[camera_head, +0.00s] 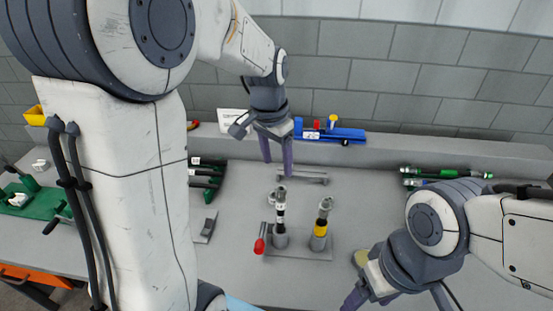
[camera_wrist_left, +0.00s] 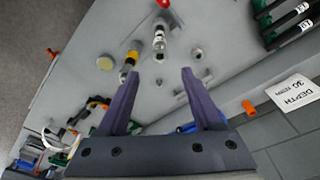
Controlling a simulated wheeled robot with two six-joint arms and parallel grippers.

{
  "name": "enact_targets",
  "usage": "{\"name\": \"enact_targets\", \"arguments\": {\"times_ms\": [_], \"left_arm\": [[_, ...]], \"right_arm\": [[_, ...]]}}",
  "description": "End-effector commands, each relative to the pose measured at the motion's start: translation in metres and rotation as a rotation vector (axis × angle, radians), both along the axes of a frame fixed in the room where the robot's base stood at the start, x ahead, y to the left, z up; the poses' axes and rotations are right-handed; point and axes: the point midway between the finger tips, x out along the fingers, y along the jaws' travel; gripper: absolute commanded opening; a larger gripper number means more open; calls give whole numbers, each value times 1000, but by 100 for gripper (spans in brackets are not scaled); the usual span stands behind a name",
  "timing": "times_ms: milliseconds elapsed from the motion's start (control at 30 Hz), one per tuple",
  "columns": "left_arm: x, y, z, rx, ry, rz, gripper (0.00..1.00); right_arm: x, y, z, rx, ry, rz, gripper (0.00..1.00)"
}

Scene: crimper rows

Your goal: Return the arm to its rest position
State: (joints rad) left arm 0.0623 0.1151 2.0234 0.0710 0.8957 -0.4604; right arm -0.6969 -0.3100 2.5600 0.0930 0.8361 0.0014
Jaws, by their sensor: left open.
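My left arm reaches in from the left in the head view. Its gripper (camera_head: 277,158) hangs above the back of the bench, fingers pointing down and apart, with nothing between them. In the left wrist view the two purple fingers (camera_wrist_left: 160,76) are spread and empty. My right gripper (camera_head: 398,300) is at the bottom right of the head view, its fingers wide apart and partly cut off by the frame edge.
A grey stand (camera_head: 300,251) holds two upright tools, one with a yellow band (camera_head: 320,229). A red-handled part (camera_head: 260,240) is beside it. A blue holder (camera_head: 340,134) is on the back ledge. Green-and-black tools (camera_head: 440,173) lie at the right. A grey wall closes the back.

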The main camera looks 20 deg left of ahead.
Motion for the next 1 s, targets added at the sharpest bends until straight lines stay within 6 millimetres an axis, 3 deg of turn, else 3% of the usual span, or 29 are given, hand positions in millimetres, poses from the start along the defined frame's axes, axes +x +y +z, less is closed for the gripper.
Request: {"name": "enact_targets", "arguments": {"times_ms": [167, 667, 767, 833, 1000], "left_arm": [[-1, 1, 9, 0, 1, 0, 68], [-5, -6, 9, -1, 2, -9, 68], [-21, -34, 7, -8, 8, -44, 68], [-44, -63, 4, -15, 16, -81, 68], [-125, -124, -11, -27, 49, -183, 68]], "right_arm": [[0, 0, -1, 0, 0, 0, 72], [0, 0, -1, 0, 0, 0, 72], [0, 0, -2, 0, 0, 0, 72], [0, 0, -3, 0, 0, 0, 72], [0, 0, -6, 0, 0, 0, 72]]}}
